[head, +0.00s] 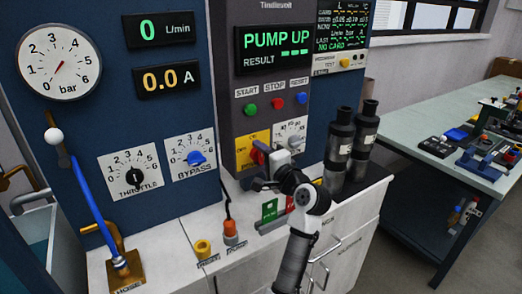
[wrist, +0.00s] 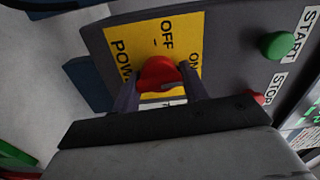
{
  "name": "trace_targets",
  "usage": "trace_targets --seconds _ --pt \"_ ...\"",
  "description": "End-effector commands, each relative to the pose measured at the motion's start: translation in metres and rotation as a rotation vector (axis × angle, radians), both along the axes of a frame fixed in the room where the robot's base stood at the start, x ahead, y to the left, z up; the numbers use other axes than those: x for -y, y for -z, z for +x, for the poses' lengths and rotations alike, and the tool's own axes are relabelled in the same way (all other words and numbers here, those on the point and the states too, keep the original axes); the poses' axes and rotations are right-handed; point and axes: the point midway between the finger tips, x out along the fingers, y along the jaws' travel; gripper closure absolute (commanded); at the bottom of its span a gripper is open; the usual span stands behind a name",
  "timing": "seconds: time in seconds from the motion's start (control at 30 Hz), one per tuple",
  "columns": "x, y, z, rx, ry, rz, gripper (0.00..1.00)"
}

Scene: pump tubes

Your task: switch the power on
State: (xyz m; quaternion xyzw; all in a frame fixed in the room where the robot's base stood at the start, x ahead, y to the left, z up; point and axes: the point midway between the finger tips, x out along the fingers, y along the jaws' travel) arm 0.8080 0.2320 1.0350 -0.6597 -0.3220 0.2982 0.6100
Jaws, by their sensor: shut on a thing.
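The yellow power panel (head: 243,158) is on the grey control box, left of the arm in the head view. In the wrist view, the yellow panel (wrist: 139,42) shows turned sideways, with POWER, OFF and ON labels. Its red power knob (wrist: 158,72) sits between the two fingers of my gripper (wrist: 160,88). My gripper is shut on the knob, one finger on each side. In the head view, my gripper (head: 268,157) partly covers the panel. Which label the knob points to is unclear.
START (head: 250,107), STOP (head: 276,103) and RESET (head: 301,98) buttons are above the panel. The lit display (head: 275,48) reads PUMP UP. A dial (head: 291,132) is right of the panel. Dark cylinders (head: 364,145) stand on the counter close to the arm.

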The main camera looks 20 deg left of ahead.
Motion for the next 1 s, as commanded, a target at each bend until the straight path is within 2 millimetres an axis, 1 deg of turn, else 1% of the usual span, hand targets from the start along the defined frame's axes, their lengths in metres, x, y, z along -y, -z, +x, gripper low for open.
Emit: trace_targets --seconds 0.3,0.73,0.77,0.9,0.93,1.0 --pt "0.0005 0.0012 0.0003 -0.069 0.000 0.051 0.79" --pt "0.0006 0.0015 0.0004 -0.076 0.001 0.058 0.79" --pt "0.0006 0.0015 0.0004 -0.076 0.001 0.058 0.55" --pt "0.0004 0.0013 0.0004 -0.075 0.001 0.058 0.37" --pt "0.0004 0.0012 0.0004 -0.075 0.001 0.058 0.35" --pt "0.0004 0.0010 0.0003 -0.074 0.001 0.058 0.35"
